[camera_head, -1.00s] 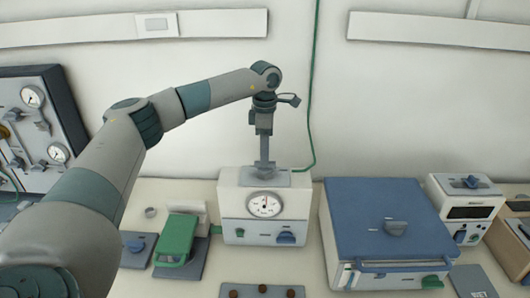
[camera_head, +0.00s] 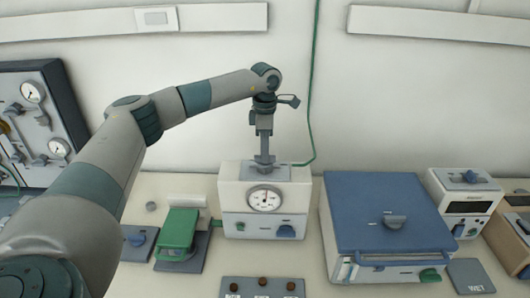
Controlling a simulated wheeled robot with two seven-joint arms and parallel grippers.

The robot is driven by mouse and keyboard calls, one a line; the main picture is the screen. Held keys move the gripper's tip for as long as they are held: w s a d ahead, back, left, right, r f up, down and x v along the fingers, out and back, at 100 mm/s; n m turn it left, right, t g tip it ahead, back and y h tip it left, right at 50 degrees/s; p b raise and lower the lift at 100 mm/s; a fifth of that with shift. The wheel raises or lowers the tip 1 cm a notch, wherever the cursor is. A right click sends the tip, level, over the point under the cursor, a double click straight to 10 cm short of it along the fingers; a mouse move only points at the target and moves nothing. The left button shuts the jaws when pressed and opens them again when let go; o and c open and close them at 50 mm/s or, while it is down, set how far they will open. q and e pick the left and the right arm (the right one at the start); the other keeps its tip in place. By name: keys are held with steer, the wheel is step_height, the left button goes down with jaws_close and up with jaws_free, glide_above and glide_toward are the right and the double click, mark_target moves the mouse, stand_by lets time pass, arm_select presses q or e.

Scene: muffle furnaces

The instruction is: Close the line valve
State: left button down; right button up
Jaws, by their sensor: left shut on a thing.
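A white box with a round dial gauge (camera_head: 264,199) stands at the back of the bench, below the middle of the view. My left gripper (camera_head: 265,158) points straight down onto the grey plate (camera_head: 284,174) on top of this box. It is shut on a small grey part there, which looks like the line valve's handle. The fingers hide most of that part, so its angle cannot be told. My right gripper is not in view.
A green-handled device (camera_head: 178,229) stands left of the box, and a large blue-lidded unit (camera_head: 376,208) stands close on its right. A panel with gauges (camera_head: 35,125) is on the left wall. A green hose (camera_head: 309,110) runs down the wall behind the box.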

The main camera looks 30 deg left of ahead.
arm_select(q)
steer(key=shift+f+n+b, duration=0.1)
steer(key=shift+n+b, duration=0.55)
steer(key=shift+n, duration=0.05)
steer(key=n+b, duration=0.2)
steer(key=n, duration=0.1)
steer(key=n+b, duration=0.2)
steer(key=n, duration=0.2)
steer(key=shift+n+b, duration=0.3)
steer(key=n+b, duration=0.1)
steer(key=n, duration=0.3)
steer(key=shift+n+b, duration=0.3)
steer(key=shift+b, duration=0.05)
steer(key=shift+w+r+n+b, duration=0.15)
steer(key=shift+n+b, duration=0.15)
steer(key=shift+n, duration=0.8)
steer(key=shift+s+r+n+b, duration=0.1)
steer(key=shift+n+b, duration=0.2)
steer(key=shift+n, duration=0.8)
steer(key=c, duration=1.9)
jaws_free()
steer(key=shift+o, duration=0.5)
